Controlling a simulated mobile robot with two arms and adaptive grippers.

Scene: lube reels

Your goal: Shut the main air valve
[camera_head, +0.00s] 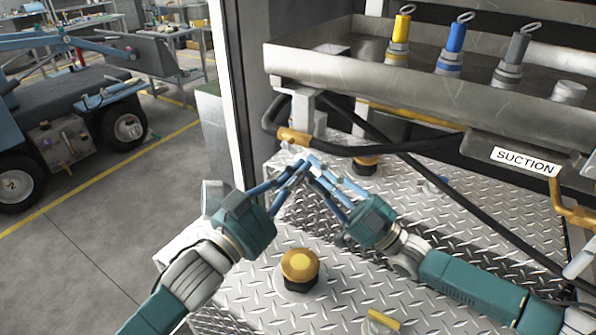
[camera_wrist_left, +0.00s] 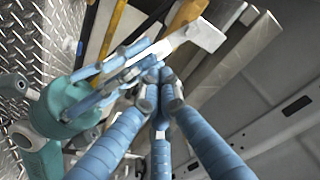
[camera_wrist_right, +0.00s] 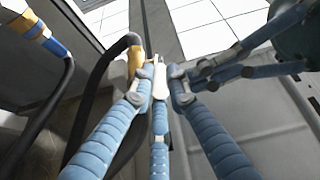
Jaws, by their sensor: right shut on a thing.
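In the head view my two grippers meet close together in front of the orange valve fitting on the black hose (camera_head: 293,137). My right gripper (camera_head: 318,170) is shut on a small pale lever-like piece; in the right wrist view this pale piece (camera_wrist_right: 160,84) sits between the fingertips, beside the orange fitting (camera_wrist_right: 135,60). My left gripper (camera_head: 290,172) has its fingertips drawn close together right beside the right one. In the left wrist view the fingertips (camera_wrist_left: 158,90) lie just below a white block (camera_wrist_left: 195,35); I cannot see whether anything is between them.
A steel tray (camera_head: 370,75) with yellow, blue and grey nozzles stands above. A SUCTION label (camera_head: 526,161) is at the right. A black hose (camera_head: 430,190) crosses the diamond plate deck (camera_head: 240,300). A knob with an orange top (camera_head: 300,264) stands below the grippers.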

